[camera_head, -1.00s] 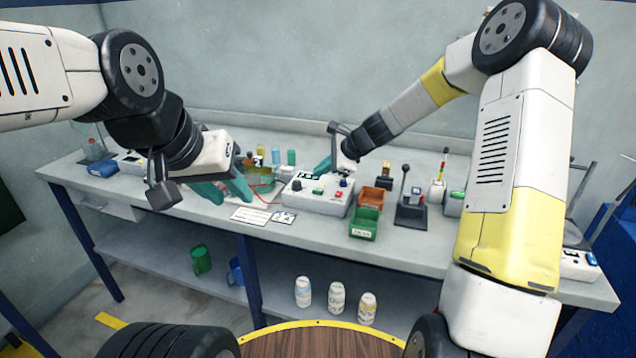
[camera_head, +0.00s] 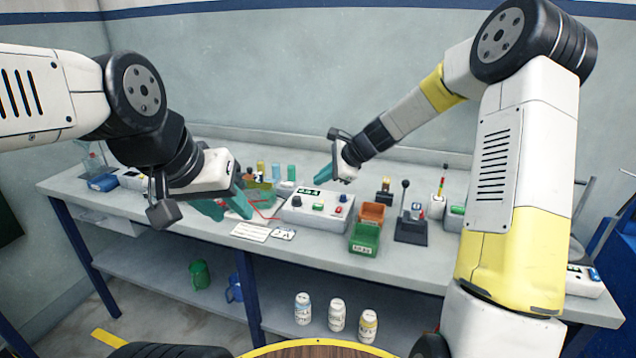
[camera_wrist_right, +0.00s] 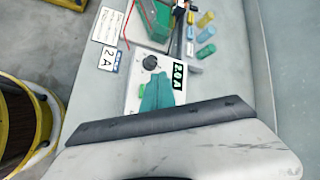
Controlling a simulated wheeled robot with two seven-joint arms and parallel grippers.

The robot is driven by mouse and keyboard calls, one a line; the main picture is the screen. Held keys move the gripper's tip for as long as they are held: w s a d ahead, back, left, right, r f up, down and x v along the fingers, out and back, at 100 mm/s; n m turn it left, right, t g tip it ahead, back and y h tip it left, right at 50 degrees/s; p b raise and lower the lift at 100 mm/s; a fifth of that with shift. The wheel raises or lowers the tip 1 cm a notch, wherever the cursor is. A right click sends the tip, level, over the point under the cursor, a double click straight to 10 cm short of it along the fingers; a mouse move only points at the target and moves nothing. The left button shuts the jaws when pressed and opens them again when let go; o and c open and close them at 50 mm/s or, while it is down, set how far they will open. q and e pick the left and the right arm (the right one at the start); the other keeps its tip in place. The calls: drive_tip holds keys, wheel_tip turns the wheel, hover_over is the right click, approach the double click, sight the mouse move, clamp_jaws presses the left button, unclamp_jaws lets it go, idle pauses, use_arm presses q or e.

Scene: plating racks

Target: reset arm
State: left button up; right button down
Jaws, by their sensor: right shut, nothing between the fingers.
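My left gripper (camera_head: 228,206) hangs over the left part of the bench, its teal fingers spread apart, with nothing seen between them. My right gripper (camera_head: 322,173) is above the back of the white control box (camera_head: 308,212), its teal fingers together and empty. In the right wrist view the shut teal fingers (camera_wrist_right: 157,92) cover part of the control box, next to its black knob and its display reading 2.0A. The right gripper looks clear of the box in the head view.
A green bin (camera_head: 364,238) and an orange bin (camera_head: 371,213) stand right of the control box, with a black lever stand (camera_head: 411,228) beyond. Labelled cards (camera_head: 250,231) lie at the front edge. Several bottles (camera_head: 337,314) and mugs stand on the lower shelf.

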drive_tip(key=s+d+r+n+h, duration=0.1)
drive_tip(key=s+d+r+n, duration=0.3)
drive_tip(key=s, duration=0.4)
drive_tip(key=s+d+r+n+h, duration=0.2)
drive_tip(key=s+r+n, duration=0.3)
drive_tip(key=s, duration=0.4)
drive_tip(key=s+d+r+n+h, duration=0.1)
drive_tip(key=s+d+r+n, duration=0.3)
drive_tip(key=s, duration=0.4)
drive_tip(key=s+d+n+h, duration=0.1)
drive_tip(key=s+d+n, duration=0.2)
drive_tip(key=s, duration=0.6)
drive_tip(key=shift+s+d+n+t, duration=0.15)
drive_tip(key=shift+s+n+t, duration=0.15)
drive_tip(key=shift+s+t, duration=0.1)
